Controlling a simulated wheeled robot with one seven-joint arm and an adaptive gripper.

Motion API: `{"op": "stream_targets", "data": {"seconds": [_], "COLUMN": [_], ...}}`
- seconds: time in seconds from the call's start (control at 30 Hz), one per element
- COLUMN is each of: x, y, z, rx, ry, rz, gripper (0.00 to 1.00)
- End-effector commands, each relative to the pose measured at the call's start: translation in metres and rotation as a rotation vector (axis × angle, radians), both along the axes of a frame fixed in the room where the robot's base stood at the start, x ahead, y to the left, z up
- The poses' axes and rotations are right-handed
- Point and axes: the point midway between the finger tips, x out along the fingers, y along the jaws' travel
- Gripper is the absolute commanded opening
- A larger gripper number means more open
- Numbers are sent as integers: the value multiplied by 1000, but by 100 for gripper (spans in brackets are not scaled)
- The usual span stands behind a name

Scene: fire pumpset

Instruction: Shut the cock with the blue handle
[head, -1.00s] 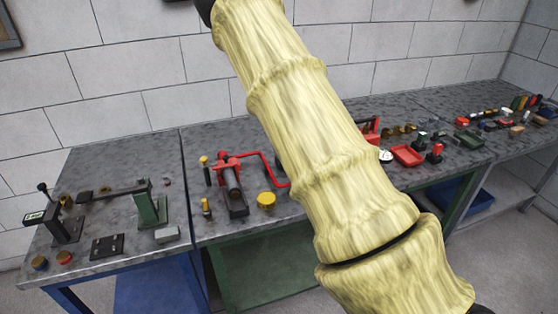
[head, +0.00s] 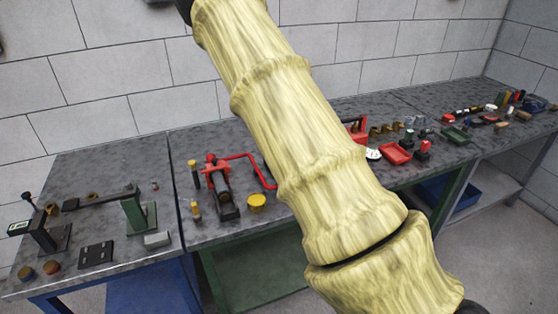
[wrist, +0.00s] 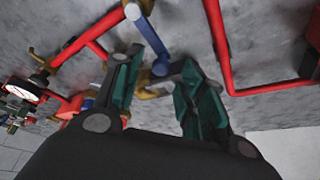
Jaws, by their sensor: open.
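The blue handle (wrist: 149,36) is a straight bar in the wrist view. It runs from the top towards the space between my fingertips, near a brass fitting (wrist: 148,93) on red pipework. My gripper (wrist: 162,64) is open, with its green-padded fingers on either side of the handle's lower end. I cannot tell whether either finger touches it. The cock's body is partly hidden by the left finger. In the head view my arm crosses the middle, and my gripper and the blue-handled cock are not visible.
Red pipes (wrist: 222,50) run close on the right in the wrist view, and a gauge (wrist: 22,91) is at left. In the head view, a bench (head: 110,160) holds a green bracket (head: 138,212), a red clamp (head: 216,172) and a red tray (head: 395,153).

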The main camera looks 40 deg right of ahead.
Motion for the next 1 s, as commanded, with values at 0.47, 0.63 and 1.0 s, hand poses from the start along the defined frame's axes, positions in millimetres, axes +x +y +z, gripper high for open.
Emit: {"op": "stream_targets", "data": {"seconds": [0.47,0.63,1.0], "x": [-13,-15,-17], "y": [28,34,36], "z": [77,94,100], "rx": [-1,-2,-1], "ry": [-3,-3,-2], "rz": [0,0,-1], "gripper": [40,40,40]}}
